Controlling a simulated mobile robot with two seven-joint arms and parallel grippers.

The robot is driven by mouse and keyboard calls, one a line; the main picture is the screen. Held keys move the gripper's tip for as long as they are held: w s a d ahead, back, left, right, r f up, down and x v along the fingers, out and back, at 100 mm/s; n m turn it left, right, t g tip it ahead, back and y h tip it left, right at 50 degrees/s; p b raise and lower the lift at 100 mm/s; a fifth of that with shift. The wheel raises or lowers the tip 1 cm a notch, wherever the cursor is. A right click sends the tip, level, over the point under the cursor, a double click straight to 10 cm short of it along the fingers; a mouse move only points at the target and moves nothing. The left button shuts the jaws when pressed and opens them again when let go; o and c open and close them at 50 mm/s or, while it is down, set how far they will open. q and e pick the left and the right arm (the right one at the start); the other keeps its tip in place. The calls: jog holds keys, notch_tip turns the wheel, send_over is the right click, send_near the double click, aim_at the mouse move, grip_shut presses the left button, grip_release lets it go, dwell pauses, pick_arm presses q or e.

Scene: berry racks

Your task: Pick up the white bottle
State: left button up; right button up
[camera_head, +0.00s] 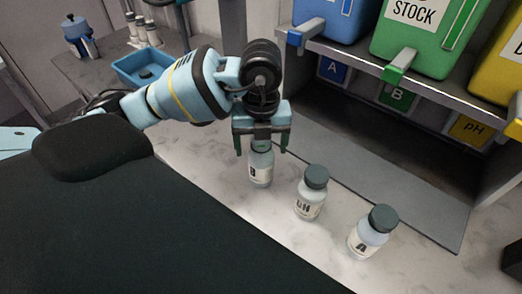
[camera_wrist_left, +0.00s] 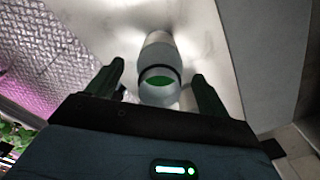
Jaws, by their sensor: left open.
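Three white bottles with dark green caps stand upright in a row on the marbled counter: one marked B (camera_head: 260,170), one whose label seems to read pH (camera_head: 309,202), and one marked A (camera_head: 367,240). My left gripper (camera_head: 261,148) is open and points down at the B bottle, its fingers on either side of the cap. In the left wrist view a pale, rounded bottle shape (camera_wrist_left: 159,58) lies between the spread fingers (camera_wrist_left: 157,72). I cannot tell whether either finger touches it. My right gripper does not show.
A grey shelf unit (camera_head: 340,58) carries blue, green (camera_head: 415,40) and yellow tanks with projecting spouts; their undersides overhang the back counter. A blue tray (camera_head: 145,68) and several small bottles stand at upper left. Open counter lies in front of the bottles.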

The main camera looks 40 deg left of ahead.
pick_arm(q)
jog(key=shift+f, duration=0.8)
jog(key=shift+c, duration=0.3)
jog(key=c, duration=1.6)
jog(key=shift+o, duration=0.2)
jog(key=shift+r, duration=0.15)
